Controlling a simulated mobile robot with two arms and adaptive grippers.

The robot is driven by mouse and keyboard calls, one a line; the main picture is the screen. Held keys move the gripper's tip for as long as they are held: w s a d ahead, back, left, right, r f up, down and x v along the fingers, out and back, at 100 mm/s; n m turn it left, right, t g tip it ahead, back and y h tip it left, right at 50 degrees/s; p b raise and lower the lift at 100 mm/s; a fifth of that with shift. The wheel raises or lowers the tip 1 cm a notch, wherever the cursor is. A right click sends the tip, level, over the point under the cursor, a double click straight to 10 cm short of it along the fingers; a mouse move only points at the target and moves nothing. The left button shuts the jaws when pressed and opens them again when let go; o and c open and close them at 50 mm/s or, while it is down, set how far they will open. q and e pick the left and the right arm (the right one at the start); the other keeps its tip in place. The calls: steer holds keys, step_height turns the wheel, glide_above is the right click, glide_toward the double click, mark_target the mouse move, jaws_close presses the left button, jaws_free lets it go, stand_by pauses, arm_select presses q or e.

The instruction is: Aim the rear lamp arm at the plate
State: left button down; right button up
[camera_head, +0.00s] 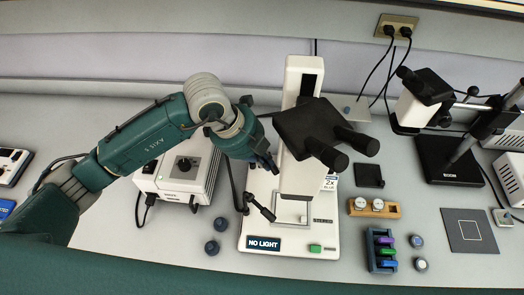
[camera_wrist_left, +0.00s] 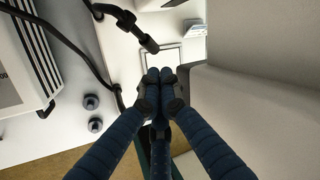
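The microscope (camera_head: 303,75) stands mid-table with a pale base. The small square plate (camera_head: 290,211) lies on that base; its outline also shows in the wrist view (camera_wrist_left: 177,50). A black jointed lamp arm (camera_head: 261,206) ends close to the plate's left; its lamp head (camera_wrist_left: 149,44) points down-right in the wrist view. I cannot tell whether this is the rear lamp arm; a second one is not clearly visible. My left gripper (camera_head: 270,166) is above the base, left of the microscope column. Its fingers (camera_wrist_left: 160,76) are together, with nothing visible between them. My right gripper is not in view.
A white lamp box (camera_head: 178,178) with a knob stands left, its black cable (camera_wrist_left: 70,48) running toward the base. Two dark knobs (camera_head: 212,247) lie between. The microscope head (camera_head: 310,125) overhangs the base. A rack (camera_head: 381,250) and a wooden block (camera_head: 374,208) stand right.

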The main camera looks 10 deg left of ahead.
arm_select(q)
steer(key=p, duration=0.1)
glide_above(276, 173)
steer(key=s+a, duration=0.1)
step_height(276, 173, down, 4)
steer(key=shift+f, duration=0.6)
steer(key=shift+w+f+b, duration=0.25)
steer(key=shift+f+b, duration=0.45)
steer(key=shift+b, duration=0.2)
steer(key=shift+w+r, duration=0.1)
steer(key=shift+r, duration=0.05)
